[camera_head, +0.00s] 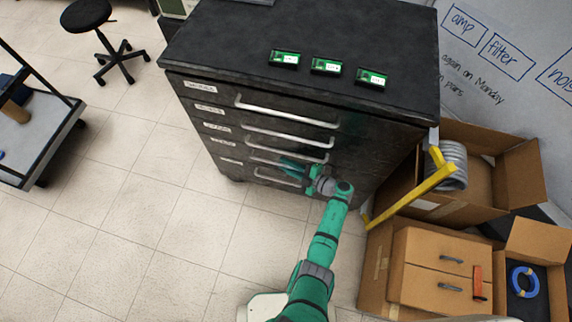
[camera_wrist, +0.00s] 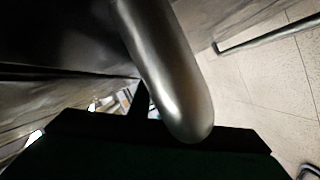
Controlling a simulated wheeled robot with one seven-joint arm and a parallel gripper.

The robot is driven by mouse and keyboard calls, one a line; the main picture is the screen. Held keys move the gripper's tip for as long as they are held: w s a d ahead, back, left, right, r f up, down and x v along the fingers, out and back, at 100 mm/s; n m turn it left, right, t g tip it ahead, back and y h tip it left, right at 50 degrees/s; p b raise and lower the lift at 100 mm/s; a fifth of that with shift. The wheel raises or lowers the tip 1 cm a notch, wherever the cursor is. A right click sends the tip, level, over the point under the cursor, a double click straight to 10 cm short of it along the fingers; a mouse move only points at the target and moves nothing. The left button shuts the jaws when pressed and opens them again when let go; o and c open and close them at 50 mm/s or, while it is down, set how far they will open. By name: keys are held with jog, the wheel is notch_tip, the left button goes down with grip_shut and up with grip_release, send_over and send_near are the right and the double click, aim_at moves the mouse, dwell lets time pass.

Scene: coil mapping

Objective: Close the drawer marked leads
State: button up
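The dark cabinet (camera_head: 200,45) stands at the centre of the head view, with a stack of labelled drawers and long metal handles. The label writing is too small for me to read, so I cannot tell which drawer is marked leads. My gripper (camera_head: 287,166) is at the lower drawer fronts, close to the lower handles (camera_head: 278,178). In the wrist view a silver handle bar (camera_wrist: 165,70) crosses close in front of the dark gripper parts. A narrow gap beside it shows small bright things, hard to make out. Whether the fingers touch the handle is unclear.
Three small green-lit devices (camera_head: 326,67) lie on the cabinet top. Cardboard boxes (camera_head: 425,275), a grey coil (camera_head: 453,165) and a yellow bar (camera_head: 412,192) crowd the right of my arm. A cart (camera_head: 35,150) and a stool (camera_head: 87,15) stand left. The tiled floor between is clear.

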jog(key=v, duration=1)
jog(key=shift+s+d, duration=0.25)
jog(key=shift+d, duration=0.05)
jog(key=shift+r, duration=0.1)
jog(key=s+a+r+m+t+h, duration=0.25)
jog(key=a+r+t, duration=0.2)
jog(key=a, duration=0.25)
jog(key=s+a+r+m+t+h, duration=0.1)
jog(key=s+a+r+m+t, duration=0.3)
jog(key=a+r, duration=0.25)
jog(key=s+d+r+m+g+h, duration=0.1)
jog(key=s+r+m+h, duration=0.2)
jog(key=s+r+m, duration=0.2)
jog(key=s+r+m+h, duration=0.3)
jog(key=s+r+m, duration=0.2)
jog(key=s, duration=0.6)
jog(key=s+d+r+m+g+h, duration=0.1)
jog(key=s+r+m+h, duration=0.2)
jog(key=s+r+m, duration=0.2)
jog(key=s+r, duration=0.1)
jog(key=s, duration=0.2)
jog(key=shift+s+d+m+g, duration=0.35)
jog(key=shift+s, duration=0.05)
